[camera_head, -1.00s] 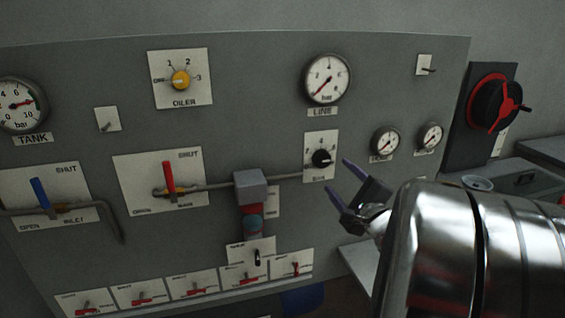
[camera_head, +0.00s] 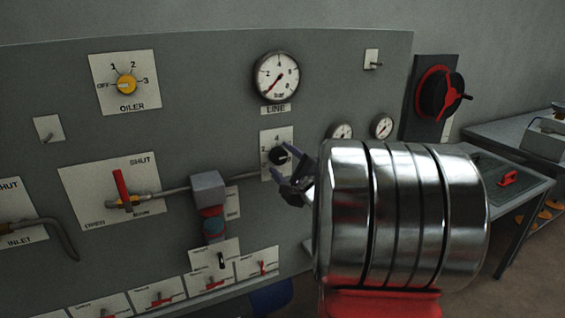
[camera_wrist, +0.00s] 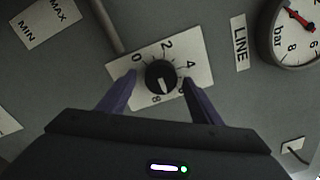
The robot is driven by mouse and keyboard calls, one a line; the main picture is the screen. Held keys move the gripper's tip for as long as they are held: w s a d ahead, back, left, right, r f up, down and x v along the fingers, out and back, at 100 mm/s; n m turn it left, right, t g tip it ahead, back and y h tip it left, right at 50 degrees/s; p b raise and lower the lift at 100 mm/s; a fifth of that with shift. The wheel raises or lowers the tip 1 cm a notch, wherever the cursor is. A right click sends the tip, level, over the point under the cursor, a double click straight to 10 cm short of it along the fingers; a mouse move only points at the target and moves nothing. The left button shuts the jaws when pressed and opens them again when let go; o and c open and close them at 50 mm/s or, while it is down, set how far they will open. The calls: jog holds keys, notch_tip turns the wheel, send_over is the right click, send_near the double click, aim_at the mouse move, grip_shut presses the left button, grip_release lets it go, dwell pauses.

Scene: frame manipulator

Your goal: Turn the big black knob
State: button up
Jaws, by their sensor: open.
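The black knob (camera_head: 278,156) sits on a white numbered plate (camera_head: 268,139) on the grey panel, below the LINE gauge. In the wrist view the knob (camera_wrist: 161,76) is round with a white pointer line, and its plate (camera_wrist: 200,75) carries numbers around it. My gripper (camera_head: 292,172) is open at the panel. In the wrist view its two purple fingers (camera_wrist: 158,88) stand on either side of the knob's lower half, with gaps between them and the knob. Part of the knob's plate is hidden behind the fingers.
The LINE gauge (camera_head: 276,77) is above the knob. A pipe with a grey block (camera_head: 208,188) runs to the left. A yellow OILER knob (camera_head: 126,85) and a red lever (camera_head: 121,187) are further left. A red wheel on a black mount (camera_head: 440,93) is at right.

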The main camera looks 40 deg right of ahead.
jog(key=shift+c, duration=0.7)
jog(key=c, duration=0.9)
jog(key=shift+a, duration=0.15)
